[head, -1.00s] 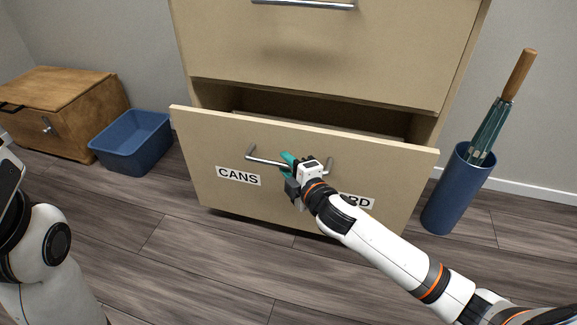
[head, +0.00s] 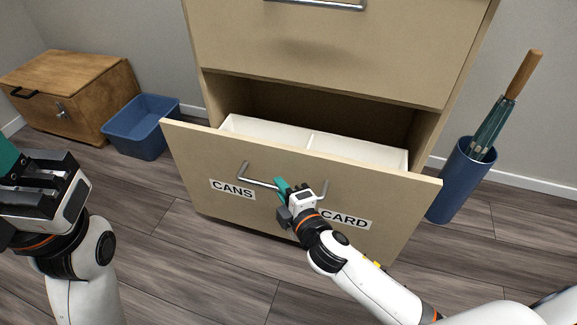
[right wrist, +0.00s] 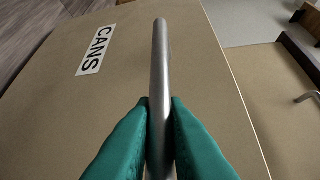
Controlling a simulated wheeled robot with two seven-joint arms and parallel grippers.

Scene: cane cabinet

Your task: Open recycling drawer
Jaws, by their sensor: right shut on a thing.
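The lower drawer (head: 290,209) of the beige cabinet is pulled partway out. Its front carries the labels CANS and CARD, and white bins (head: 268,130) show inside it. A metal bar handle (head: 262,184) runs across the drawer front. My right gripper (head: 281,186) is shut on this handle; in the right wrist view the teal fingers (right wrist: 160,140) press on both sides of the bar (right wrist: 159,60). My left gripper (head: 40,170) is at the left edge, away from the cabinet; its fingertips are cut off or unclear.
An upper drawer (head: 330,45) with its own handle is closed above. A blue tub (head: 140,135) and a wooden chest (head: 70,90) stand at the left. A blue umbrella stand (head: 458,185) stands close to the drawer's right side. The floor in front is clear.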

